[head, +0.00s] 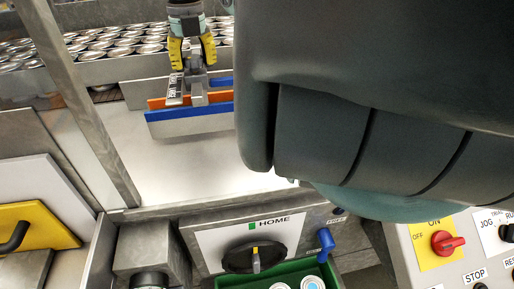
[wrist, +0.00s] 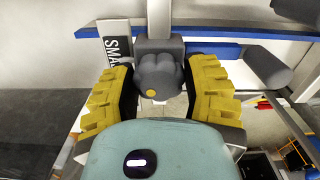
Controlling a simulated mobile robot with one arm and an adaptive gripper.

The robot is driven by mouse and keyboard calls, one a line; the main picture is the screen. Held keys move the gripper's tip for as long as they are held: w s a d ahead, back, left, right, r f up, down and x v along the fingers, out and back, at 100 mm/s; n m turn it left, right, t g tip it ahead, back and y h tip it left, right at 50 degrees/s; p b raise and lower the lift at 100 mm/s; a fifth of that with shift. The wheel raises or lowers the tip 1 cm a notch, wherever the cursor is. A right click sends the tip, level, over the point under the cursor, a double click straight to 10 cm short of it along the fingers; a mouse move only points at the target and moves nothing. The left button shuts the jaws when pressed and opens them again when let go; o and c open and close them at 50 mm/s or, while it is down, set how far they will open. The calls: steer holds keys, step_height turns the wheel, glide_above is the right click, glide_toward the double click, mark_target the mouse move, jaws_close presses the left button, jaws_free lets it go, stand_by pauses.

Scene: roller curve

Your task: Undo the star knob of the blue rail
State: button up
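The blue rail (head: 190,112) runs across the light deck below the can rows in the head view; its blue strip also crosses the top of the wrist view (wrist: 221,33). My gripper (head: 192,52) has yellow ribbed fingers, one on each side of the knob, as the wrist view (wrist: 160,82) shows. The fingers stand very close to the knob's lobes. Whether they press on it I cannot tell. My arm hides the right of the head view.
An orange-edged rail (head: 160,102) lies just behind the blue one. Many cans (head: 110,43) stand beyond. Another dark grey cylinder (wrist: 266,66) is right of the knob in the wrist view. A panel marked HOME (head: 250,240) and a green bin (head: 318,272) are in front.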

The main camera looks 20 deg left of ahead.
steer(key=o, duration=0.4)
steer(key=shift+o, duration=0.2)
